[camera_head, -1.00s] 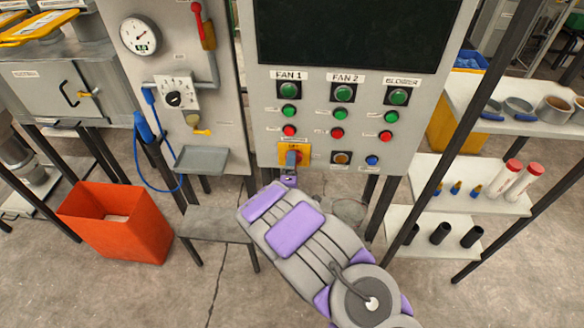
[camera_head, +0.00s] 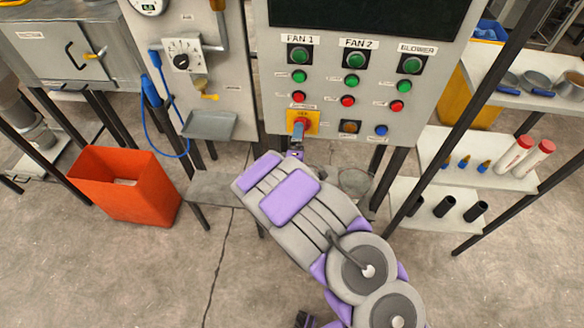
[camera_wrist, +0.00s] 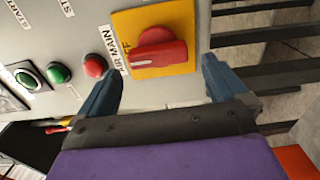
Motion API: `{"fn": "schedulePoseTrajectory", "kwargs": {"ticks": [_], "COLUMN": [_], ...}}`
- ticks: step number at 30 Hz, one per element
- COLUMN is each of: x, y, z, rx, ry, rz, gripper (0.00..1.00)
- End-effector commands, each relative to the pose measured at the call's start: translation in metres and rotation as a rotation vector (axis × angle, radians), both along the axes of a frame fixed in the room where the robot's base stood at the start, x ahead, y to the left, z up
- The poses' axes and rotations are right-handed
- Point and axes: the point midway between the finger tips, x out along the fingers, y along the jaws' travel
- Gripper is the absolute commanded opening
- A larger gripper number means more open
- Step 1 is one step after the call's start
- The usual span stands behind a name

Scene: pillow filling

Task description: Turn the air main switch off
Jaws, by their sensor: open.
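The air main switch is a red rotary knob (camera_wrist: 159,50) on a yellow square plate (camera_wrist: 182,68), low on the grey control panel. An "AIR MAIN" label (camera_wrist: 121,55) runs along the plate's edge in the wrist view. My gripper (camera_wrist: 162,80) is open, its two blue fingers apart on either side of the plate's near edge. The knob lies ahead, between the lines of the fingers, and nothing is held. In the head view my gripper (camera_head: 298,131) covers part of the yellow plate (camera_head: 315,119). The knob there is mostly hidden.
The grey panel (camera_head: 277,103) has green and red buttons above the switch and a blue button (camera_head: 381,130) to its right. An orange bin (camera_head: 125,185) stands on the floor at left. Shelves with tubes (camera_head: 515,152) are at right, behind a dark post.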

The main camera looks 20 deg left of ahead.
Motion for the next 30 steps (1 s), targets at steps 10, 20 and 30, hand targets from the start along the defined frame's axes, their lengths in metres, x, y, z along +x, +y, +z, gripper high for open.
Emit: {"fn": "schedulePoseTrajectory", "kwargs": {"ticks": [10,20,30], "x": [-0.061,-0.110,-0.138], "y": [-0.011,-0.023,-0.028], "z": [-0.002,-0.003,-0.004], "rx": [-0.008,-0.007,-0.005], "ry": [0.005,0.007,0.005], "rz": [0.003,0.003,0.002], "gripper": [1.00,1.00,1.00]}}
